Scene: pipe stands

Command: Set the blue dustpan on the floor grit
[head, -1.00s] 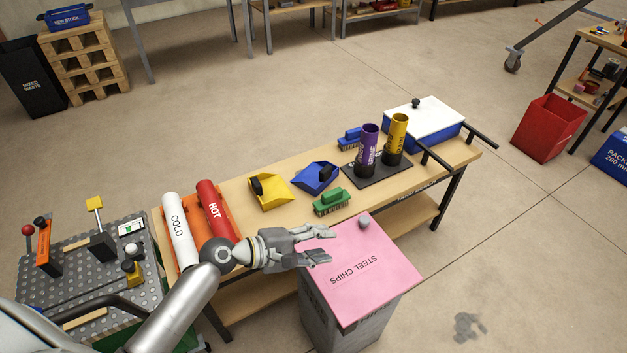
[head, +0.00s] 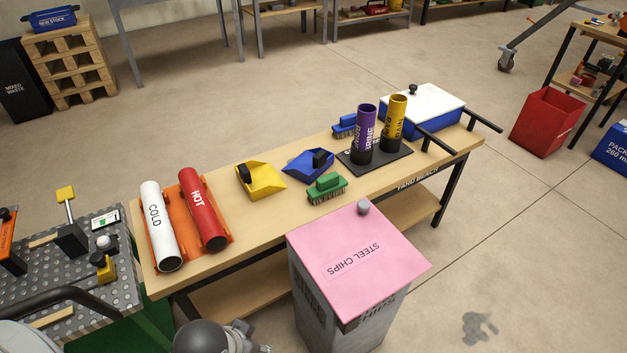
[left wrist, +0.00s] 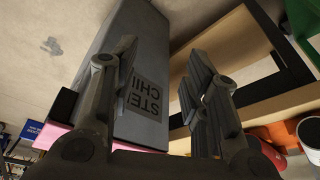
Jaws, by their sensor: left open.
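The blue dustpan (head: 300,167) lies on the wooden bench, between the yellow dustpan (head: 263,183) and the green brush (head: 326,188). The floor grit (head: 478,327) is a dark patch on the concrete, right of the steel chips bin. It also shows in the left wrist view (left wrist: 52,46). My left gripper (left wrist: 160,62) is open and empty beside the bin, low in front of the bench. In the head view only part of my left arm shows at the bottom edge. My right gripper is not in view.
The steel chips bin (head: 350,258) with its pink lid stands before the bench. White and red cylinders (head: 160,228) lie on an orange rack at left. Purple and yellow tubes (head: 365,130) stand behind the dustpan. Open floor lies right of the bin.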

